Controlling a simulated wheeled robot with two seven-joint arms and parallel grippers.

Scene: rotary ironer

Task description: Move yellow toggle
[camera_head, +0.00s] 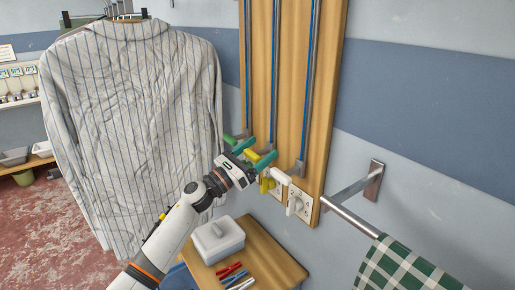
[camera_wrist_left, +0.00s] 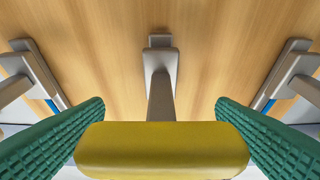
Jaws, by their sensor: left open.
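The yellow toggle (camera_head: 252,155) sits low on the wooden wall board, its handle between the two green fingers of my left gripper (camera_head: 254,153). In the left wrist view the yellow toggle (camera_wrist_left: 162,150) is a wide, rounded bar on a grey stem from a bracket on the board. The fingers of my left gripper (camera_wrist_left: 160,106) are open, one on each side of the bar. Whether they touch its ends cannot be told. My right gripper is not in view.
A green toggle (camera_head: 229,139) and a white toggle (camera_head: 281,177) flank the yellow one closely. A striped shirt (camera_head: 135,120) hangs left; a metal rail (camera_head: 350,218) extends right. A small table (camera_head: 262,250) stands below.

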